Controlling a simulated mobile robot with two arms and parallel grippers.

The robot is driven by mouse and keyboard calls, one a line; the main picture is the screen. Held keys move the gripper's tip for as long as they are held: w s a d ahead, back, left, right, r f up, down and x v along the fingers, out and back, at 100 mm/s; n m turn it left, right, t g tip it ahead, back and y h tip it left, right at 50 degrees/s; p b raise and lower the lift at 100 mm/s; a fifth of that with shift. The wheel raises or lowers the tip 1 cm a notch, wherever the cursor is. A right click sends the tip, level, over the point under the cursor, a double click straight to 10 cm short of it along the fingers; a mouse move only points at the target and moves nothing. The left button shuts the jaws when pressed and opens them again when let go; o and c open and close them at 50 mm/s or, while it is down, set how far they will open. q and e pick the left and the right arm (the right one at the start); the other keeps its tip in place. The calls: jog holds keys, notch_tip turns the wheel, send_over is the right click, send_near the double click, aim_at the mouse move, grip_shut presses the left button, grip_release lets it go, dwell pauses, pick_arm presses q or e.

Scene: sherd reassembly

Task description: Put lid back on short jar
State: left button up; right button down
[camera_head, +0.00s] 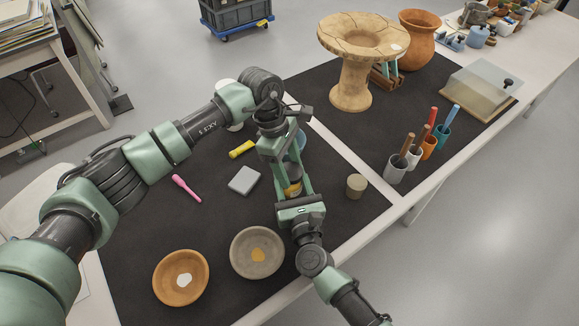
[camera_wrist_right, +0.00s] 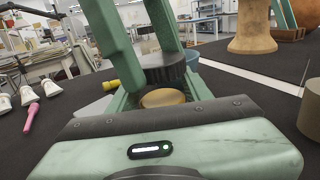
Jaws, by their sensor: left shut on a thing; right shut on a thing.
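The short jar (camera_head: 293,188) is small and amber, mostly hidden between the gripper parts. In the right wrist view its round amber top (camera_wrist_right: 163,97) shows between my right fingers. My right gripper (camera_head: 292,190) comes in from the front and is shut on the jar. A dark round lid (camera_wrist_right: 165,68) with a ridged side shows just above and beyond the amber top. My left gripper (camera_wrist_right: 150,60) reaches down from above and is shut on the lid. I cannot tell whether lid and jar touch.
A grey block (camera_head: 244,180), a yellow-handled tool (camera_head: 242,149) and a pink tool (camera_head: 186,188) lie to the left. Two bowls (camera_head: 181,277) (camera_head: 257,253) stand in front. A small stone-coloured cylinder (camera_head: 356,186) and tool cups (camera_head: 396,169) are at the right, near the table edge.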

pick_arm(q)
jog(key=shift+a, duration=0.2)
dwell(0.8)
jog(key=shift+a+f, duration=0.2)
jog(key=shift+f, duration=0.45)
dwell(0.5)
jog(key=shift+s+d+r, duration=0.1)
jog(key=shift+d+r, duration=0.05)
jog(key=shift+r, duration=0.45)
dwell(0.9)
